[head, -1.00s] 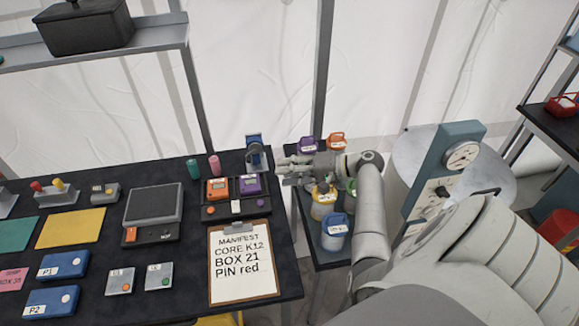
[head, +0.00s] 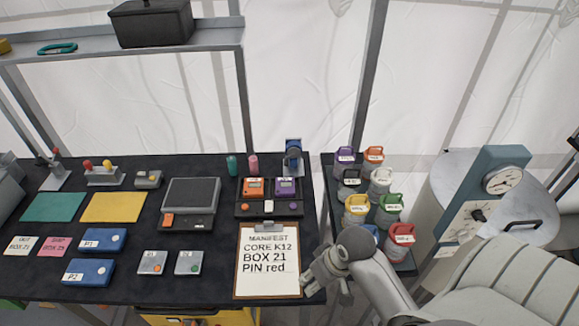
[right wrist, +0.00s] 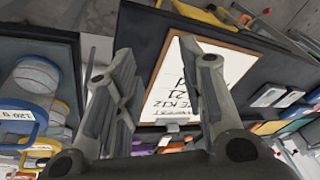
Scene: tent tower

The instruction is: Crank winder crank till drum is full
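The blue winder (head: 293,158) stands upright at the back right corner of the black table. It is small here, and I cannot make out its crank or how full its drum is. My right gripper (head: 318,282) is near the table's front right edge, beside the clipboard and well apart from the winder. In the right wrist view its two fingers (right wrist: 157,60) are spread with nothing between them. The winder cannot be made out in that view. My left gripper is not in view.
The clipboard (head: 267,262) with the manifest lies left of my right gripper. A holder (head: 269,209) with orange and purple units sits in front of the winder. Several coloured-lidded canisters (head: 356,207) stand on a side table to the right. A gauge panel (head: 485,205) stands farther right.

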